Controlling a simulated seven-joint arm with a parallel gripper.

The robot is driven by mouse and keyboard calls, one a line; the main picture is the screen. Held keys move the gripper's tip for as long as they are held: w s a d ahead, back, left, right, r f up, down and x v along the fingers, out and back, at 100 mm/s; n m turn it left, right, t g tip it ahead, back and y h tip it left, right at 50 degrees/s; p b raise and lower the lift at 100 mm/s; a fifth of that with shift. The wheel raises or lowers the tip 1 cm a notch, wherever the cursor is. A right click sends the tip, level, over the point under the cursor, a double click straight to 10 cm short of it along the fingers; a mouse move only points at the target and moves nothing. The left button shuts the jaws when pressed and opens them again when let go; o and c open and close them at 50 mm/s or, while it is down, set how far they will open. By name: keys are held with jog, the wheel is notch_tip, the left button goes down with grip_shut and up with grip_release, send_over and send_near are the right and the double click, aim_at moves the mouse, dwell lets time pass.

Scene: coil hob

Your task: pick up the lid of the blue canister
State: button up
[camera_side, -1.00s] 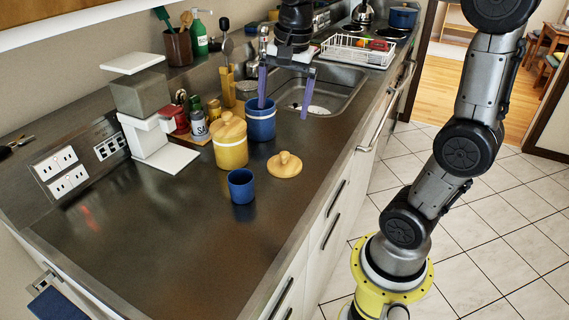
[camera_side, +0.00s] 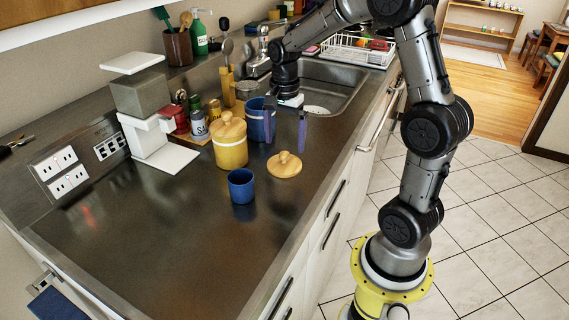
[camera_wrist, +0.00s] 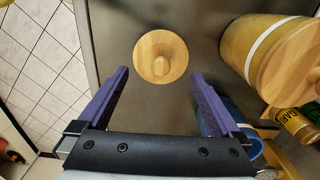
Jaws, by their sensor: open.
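A round wooden lid (camera_side: 284,164) with a knob lies flat on the counter, in front of the blue canister (camera_side: 256,128). The canister stands upright and uncovered, partly hidden by one finger. In the wrist view the lid (camera_wrist: 161,50) lies just beyond my fingertips, roughly centred between them. My gripper (camera_side: 285,146) points down, open and empty, beside the canister and behind the lid in the side view. The wrist view shows its purple fingers (camera_wrist: 160,74) spread wide, with nothing between them.
A yellow canister (camera_side: 230,152) with its own wooden lid stands left of the loose lid. A small blue cup (camera_side: 241,187) stands in front. The sink (camera_side: 335,88) and dish rack (camera_side: 355,50) are behind. The front counter is clear.

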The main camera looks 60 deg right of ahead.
aim_at(285, 154)
jog(key=shift+w+f, duration=0.1)
jog(key=shift+f, duration=2.65)
grip_shut()
